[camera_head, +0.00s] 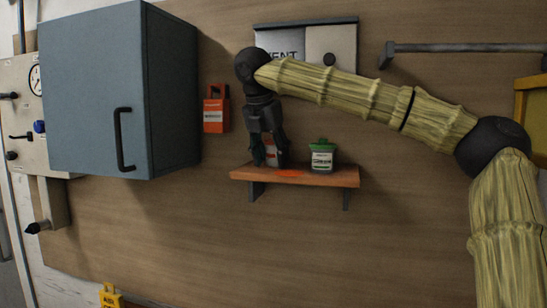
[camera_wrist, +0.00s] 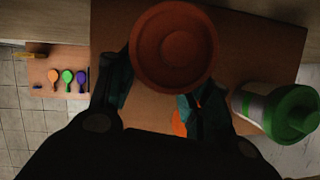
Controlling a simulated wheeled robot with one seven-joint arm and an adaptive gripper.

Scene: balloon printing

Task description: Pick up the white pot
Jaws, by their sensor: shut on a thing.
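The white pot (camera_head: 271,154) is at the left end of the small wooden shelf (camera_head: 335,178), partly hidden behind my fingers in the head view. From above, the wrist view shows a round orange lid (camera_wrist: 174,47), which hides most of what is below it. My gripper (camera_head: 268,155) points down over the shelf, with a finger on each side of the pot. It is shut on the pot. I cannot tell whether the pot's base is touching the shelf.
A green-lidded pot (camera_head: 321,157) stands right of my gripper; it also shows in the wrist view (camera_wrist: 280,110). A flat orange thing (camera_head: 289,173) lies between them. A blue-grey cabinet (camera_head: 120,90) is at the left, and an orange box (camera_head: 215,110) hangs beside it.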

